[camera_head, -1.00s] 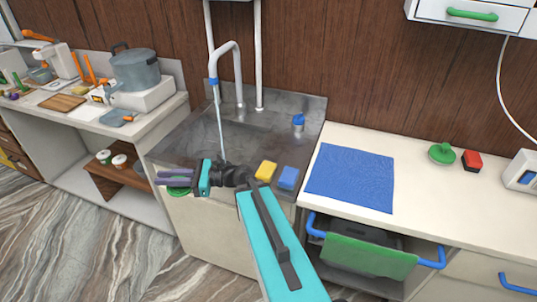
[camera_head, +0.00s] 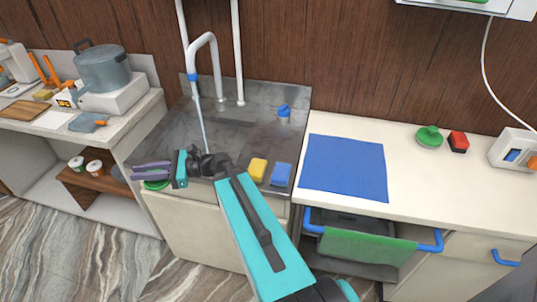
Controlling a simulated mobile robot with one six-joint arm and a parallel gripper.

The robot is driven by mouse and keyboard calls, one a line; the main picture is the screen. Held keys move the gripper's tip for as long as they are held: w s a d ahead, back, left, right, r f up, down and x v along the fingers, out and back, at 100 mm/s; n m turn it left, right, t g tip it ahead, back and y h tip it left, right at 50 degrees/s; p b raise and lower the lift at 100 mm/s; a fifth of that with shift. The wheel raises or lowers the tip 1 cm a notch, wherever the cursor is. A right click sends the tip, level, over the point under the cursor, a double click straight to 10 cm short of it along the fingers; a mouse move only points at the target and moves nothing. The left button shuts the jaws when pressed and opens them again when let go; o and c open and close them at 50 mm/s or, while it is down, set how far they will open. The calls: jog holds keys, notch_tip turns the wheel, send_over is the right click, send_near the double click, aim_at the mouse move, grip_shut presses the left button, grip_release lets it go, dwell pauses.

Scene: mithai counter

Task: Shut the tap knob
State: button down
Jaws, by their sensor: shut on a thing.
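The tap is a white gooseneck (camera_head: 208,38) with a blue ring at its spout, standing at the back of the dark grey sink. A thin stream of water (camera_head: 203,125) runs from it. The small blue tap knob (camera_head: 284,111) is on the back right of the sink deck. My gripper (camera_head: 137,172) is far to the left of the knob, over the sink's front left corner, and does not touch the knob. Its purple fingers are shut on a round green thing (camera_head: 157,185), mostly hidden under them.
A yellow sponge (camera_head: 258,169) and a blue sponge (camera_head: 281,175) lie on the sink's front right edge. A blue cloth (camera_head: 344,167) covers part of the right counter. A green towel (camera_head: 368,250) hangs below on a blue rail.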

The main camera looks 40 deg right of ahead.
jog(key=s+d+m+t+h+p, duration=0.1)
jog(key=s+d+p, duration=0.2)
jog(key=s+d, duration=0.3)
jog(key=s+d+m+t+h+p, duration=0.2)
jog(key=s+d+p, duration=0.2)
jog(key=d, duration=0.8)
jog(key=s+d+m+t+h+p, duration=0.1)
jog(key=s+d+p, duration=0.3)
jog(key=s+d, duration=0.4)
jog(key=shift+s+d+r+t+h, duration=0.15)
jog(key=shift+d+h, duration=0.1)
jog(key=shift+d, duration=0.15)
jog(key=shift+s+d+r+t+h, duration=0.1)
jog(key=shift+d+r+t+h, duration=0.05)
jog(key=shift+d+h, duration=0.15)
jog(key=shift+w+d+f, duration=0.1)
jog(key=shift+w+d, duration=0.05)
jog(key=shift+d, duration=0.15)
jog(key=b, duration=0.1)
jog(key=w+d+b, duration=0.1)
jog(key=shift+d+f+m+b, duration=0.15)
jog(key=shift+d+m+b, duration=0.15)
jog(key=shift+w+d+b, duration=0.1)
jog(key=shift+d+b, duration=0.05)
jog(key=shift+b, duration=0.6)
